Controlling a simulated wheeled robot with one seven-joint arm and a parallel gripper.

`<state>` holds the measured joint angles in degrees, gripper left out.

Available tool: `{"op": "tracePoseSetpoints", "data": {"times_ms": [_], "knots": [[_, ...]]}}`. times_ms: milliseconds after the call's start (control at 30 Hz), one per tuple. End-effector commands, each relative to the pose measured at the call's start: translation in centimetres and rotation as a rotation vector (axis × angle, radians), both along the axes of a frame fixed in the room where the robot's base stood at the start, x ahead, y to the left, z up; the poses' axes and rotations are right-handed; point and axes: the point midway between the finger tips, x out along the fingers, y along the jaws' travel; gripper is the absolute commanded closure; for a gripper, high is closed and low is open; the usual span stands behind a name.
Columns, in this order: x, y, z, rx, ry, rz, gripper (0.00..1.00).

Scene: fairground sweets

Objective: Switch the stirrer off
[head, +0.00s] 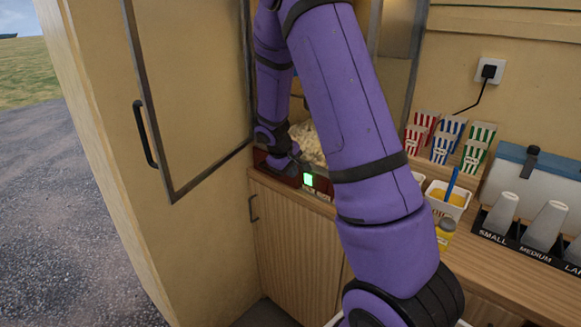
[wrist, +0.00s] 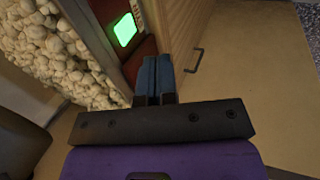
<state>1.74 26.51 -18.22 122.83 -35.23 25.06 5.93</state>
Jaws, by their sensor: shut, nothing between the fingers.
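The popcorn machine's dark red base (head: 283,168) stands on the counter, partly hidden behind my purple arm. A square switch (head: 308,180) on its front is lit bright green; it also shows lit in the wrist view (wrist: 125,29). I cannot read a label to confirm that it is the stirrer's. My gripper (wrist: 157,62) has its blue fingers together and empty. In the wrist view the fingertips are beside and below the lit switch, apart from it in the picture. In the head view the hand is by the machine's front, left of the switch.
White popcorn (wrist: 50,50) fills the machine. A wooden cabinet (head: 297,245) with a dark handle is below. An open framed door (head: 190,95) stands at left. Striped popcorn boxes (head: 445,140), a tub with a blue utensil (head: 449,197) and a cup rack (head: 525,248) are on the right.

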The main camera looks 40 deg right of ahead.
Motion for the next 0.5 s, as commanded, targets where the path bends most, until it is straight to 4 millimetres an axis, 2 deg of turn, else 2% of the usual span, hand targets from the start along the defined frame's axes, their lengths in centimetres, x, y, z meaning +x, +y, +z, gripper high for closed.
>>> {"op": "tracePoseSetpoints", "data": {"times_ms": [100, 367, 500], "knots": [[0.1, -1.0, -2.1, -0.001, 0.004, 0.000, 1.00], [0.3, -2.8, -6.0, 0.000, 0.004, 0.001, 1.00], [0.6, -4.7, -5.4, -0.001, -0.001, -0.003, 1.00]]}}
